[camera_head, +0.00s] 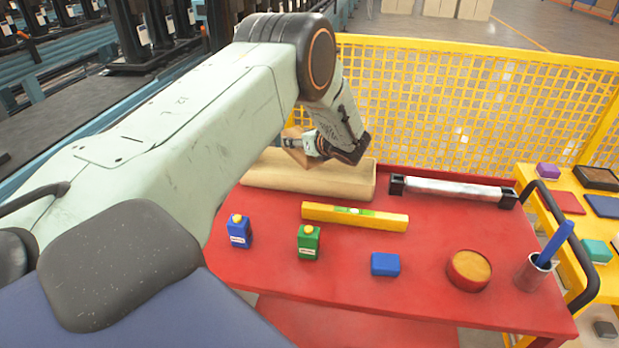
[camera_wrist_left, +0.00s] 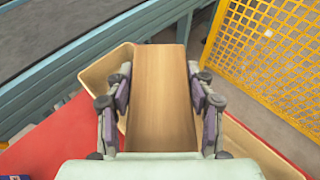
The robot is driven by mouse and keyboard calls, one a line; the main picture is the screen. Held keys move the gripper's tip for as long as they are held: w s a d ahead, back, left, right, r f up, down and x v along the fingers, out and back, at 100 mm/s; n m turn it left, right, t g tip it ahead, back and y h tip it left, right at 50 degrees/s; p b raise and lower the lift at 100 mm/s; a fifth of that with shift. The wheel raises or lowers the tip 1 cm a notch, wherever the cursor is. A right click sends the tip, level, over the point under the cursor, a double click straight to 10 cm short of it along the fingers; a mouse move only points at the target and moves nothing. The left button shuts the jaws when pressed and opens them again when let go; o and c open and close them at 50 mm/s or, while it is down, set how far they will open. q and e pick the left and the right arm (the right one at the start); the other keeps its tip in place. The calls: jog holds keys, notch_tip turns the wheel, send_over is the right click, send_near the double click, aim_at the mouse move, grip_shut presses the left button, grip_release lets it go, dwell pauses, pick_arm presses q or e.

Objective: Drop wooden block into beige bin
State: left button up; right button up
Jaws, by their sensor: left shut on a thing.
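My left gripper (camera_head: 308,148) is shut on the wooden block (camera_head: 292,152) at the back left of the red cart. In the left wrist view, the gripper's two pads (camera_wrist_left: 160,90) press on both sides of the block (camera_wrist_left: 163,105), a plain light-brown piece. The beige bin (camera_head: 310,183) stands on the cart just below the gripper. In the wrist view the bin's rim (camera_wrist_left: 97,72) shows on both sides of the block, so the block is above the bin's opening. The bin's inside is mostly hidden. My right gripper is not in view.
The red cart (camera_head: 235,267) also holds a yellow level (camera_head: 330,213), a blue bottle (camera_head: 239,232), a green bottle (camera_head: 308,243), a blue block (camera_head: 385,264), a round red container (camera_head: 468,270), a pen cup (camera_head: 533,272) and a silver bar (camera_head: 450,189). A yellow mesh fence (camera_head: 470,110) stands behind.

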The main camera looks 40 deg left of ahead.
pick_arm(q)
jog(key=o, duration=1.1)
jog(key=shift+a, duration=0.1)
jog(key=shift+c, duration=0.2)
jog(key=o, duration=0.3)
jog(key=shift+r, duration=0.1)
jog(key=shift+o, duration=0.2)
jog(key=v, duration=1.2)
